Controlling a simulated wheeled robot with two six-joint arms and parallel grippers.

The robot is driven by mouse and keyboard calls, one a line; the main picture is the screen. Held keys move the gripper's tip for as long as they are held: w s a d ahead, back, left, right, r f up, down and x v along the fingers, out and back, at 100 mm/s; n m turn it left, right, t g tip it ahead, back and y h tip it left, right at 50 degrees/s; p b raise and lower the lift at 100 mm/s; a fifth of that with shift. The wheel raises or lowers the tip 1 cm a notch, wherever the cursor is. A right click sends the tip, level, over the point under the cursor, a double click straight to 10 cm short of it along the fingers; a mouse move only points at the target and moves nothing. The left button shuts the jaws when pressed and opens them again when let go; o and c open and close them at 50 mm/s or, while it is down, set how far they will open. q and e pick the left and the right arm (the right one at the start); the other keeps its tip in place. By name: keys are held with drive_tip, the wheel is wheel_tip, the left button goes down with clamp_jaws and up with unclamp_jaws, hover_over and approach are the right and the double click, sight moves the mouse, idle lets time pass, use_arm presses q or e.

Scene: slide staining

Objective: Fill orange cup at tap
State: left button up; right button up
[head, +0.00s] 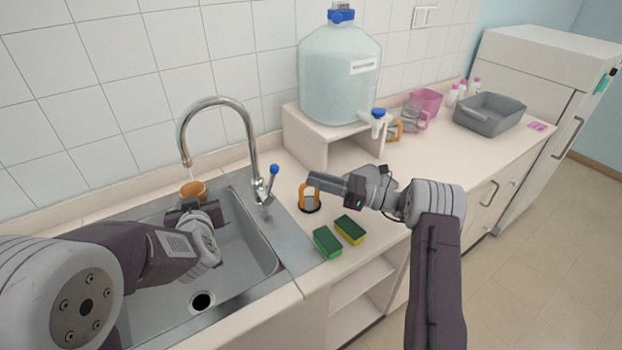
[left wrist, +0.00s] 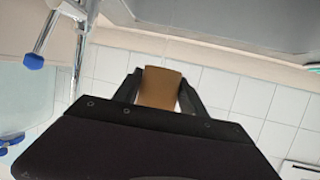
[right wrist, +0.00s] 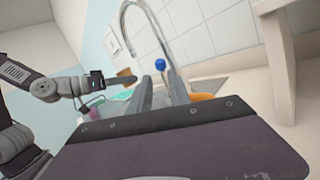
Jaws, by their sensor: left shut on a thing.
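The orange cup (head: 193,190) is held over the sink under the tap's spout. My left gripper (head: 193,205) is shut on it; in the left wrist view the cup (left wrist: 159,88) sits between both fingers. The chrome tap (head: 250,135) arches over the sink, with a blue-tipped lever (head: 273,170) at its right. A faint thin stream seems to show between spout and cup. The water level inside cannot be seen. My right gripper (right wrist: 157,80) is open and empty, above the counter right of the tap, beside an orange-handled vessel (head: 304,194) that it partly covers.
Green and yellow sponges (head: 350,230) lie on the counter right of the sink (head: 240,235). A large water bottle (head: 340,80) stands on a white stand (head: 300,130). Mugs, a pink jug (head: 428,102) and a grey tub (head: 489,113) are farther right.

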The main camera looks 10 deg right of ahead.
drive_tip(key=shift+m, duration=0.7)
clamp_jaws()
drive_tip(key=m, duration=0.3)
wheel_tip(320, 180, up, 3)
drive_tip(key=m, duration=1.3)
hover_over(270, 184)
drive_tip(key=s, duration=0.6)
use_arm(q)
drive_tip(key=shift+d, duration=0.1)
use_arm(e)
drive_tip(key=w+d, duration=0.1)
drive_tip(key=w+d+f, duration=0.1)
drive_tip(key=w, duration=0.1)
drive_tip(key=shift+w+d, duration=0.1)
drive_tip(key=shift+w, duration=0.2)
